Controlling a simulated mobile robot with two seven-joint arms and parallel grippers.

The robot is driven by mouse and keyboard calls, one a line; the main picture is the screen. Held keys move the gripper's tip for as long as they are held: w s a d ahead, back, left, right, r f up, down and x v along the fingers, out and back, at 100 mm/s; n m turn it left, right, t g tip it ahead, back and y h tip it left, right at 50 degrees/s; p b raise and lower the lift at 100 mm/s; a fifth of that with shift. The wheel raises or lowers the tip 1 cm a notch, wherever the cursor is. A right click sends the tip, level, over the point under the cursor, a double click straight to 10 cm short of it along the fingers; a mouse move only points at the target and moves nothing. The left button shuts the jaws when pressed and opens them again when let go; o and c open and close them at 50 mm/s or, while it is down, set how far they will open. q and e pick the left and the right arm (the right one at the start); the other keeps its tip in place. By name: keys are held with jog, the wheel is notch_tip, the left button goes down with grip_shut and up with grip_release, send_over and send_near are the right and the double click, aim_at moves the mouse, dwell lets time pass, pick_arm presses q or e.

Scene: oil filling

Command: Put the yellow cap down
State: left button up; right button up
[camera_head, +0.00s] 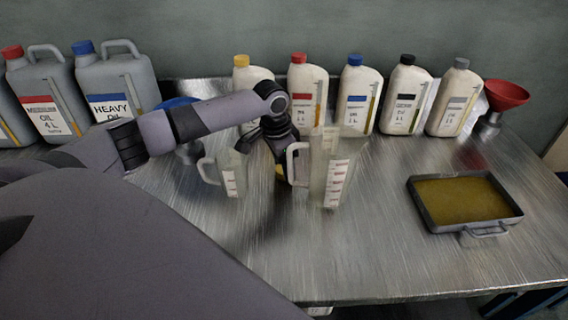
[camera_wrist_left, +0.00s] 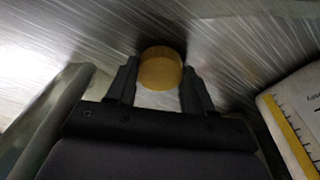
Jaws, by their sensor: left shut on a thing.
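The yellow cap (camera_wrist_left: 160,71) is a round piece between the two fingers of my left gripper (camera_wrist_left: 158,88) in the left wrist view, and the gripper is shut on it. In the head view my left gripper (camera_head: 280,158) points down among the measuring jugs, and a small bit of yellow (camera_head: 279,171) shows below it. Brushed metal lies behind the cap; I cannot tell whether the cap touches it. My right gripper is not in view.
Clear measuring jugs stand close on both sides, a small one (camera_head: 231,177) and a tall one (camera_head: 334,172). Several white oil bottles (camera_head: 303,95) stand behind; one has a yellow lid (camera_head: 241,61). A tray of oil (camera_head: 465,200) is right. The metal table's front (camera_head: 330,255) is clear.

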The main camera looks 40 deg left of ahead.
aim_at(278, 170)
pick_arm(q)
jog(key=shift+f, duration=0.1)
jog(key=shift+f, duration=0.25)
jog(key=o, duration=1)
jog(key=r, duration=0.4)
jog(key=s+r, duration=0.1)
jog(key=r, duration=0.3)
jog(key=a+r, duration=0.1)
jog(key=r, duration=0.3)
jog(key=shift+s+r+p, duration=0.25)
jog(key=shift+r+p, duration=0.1)
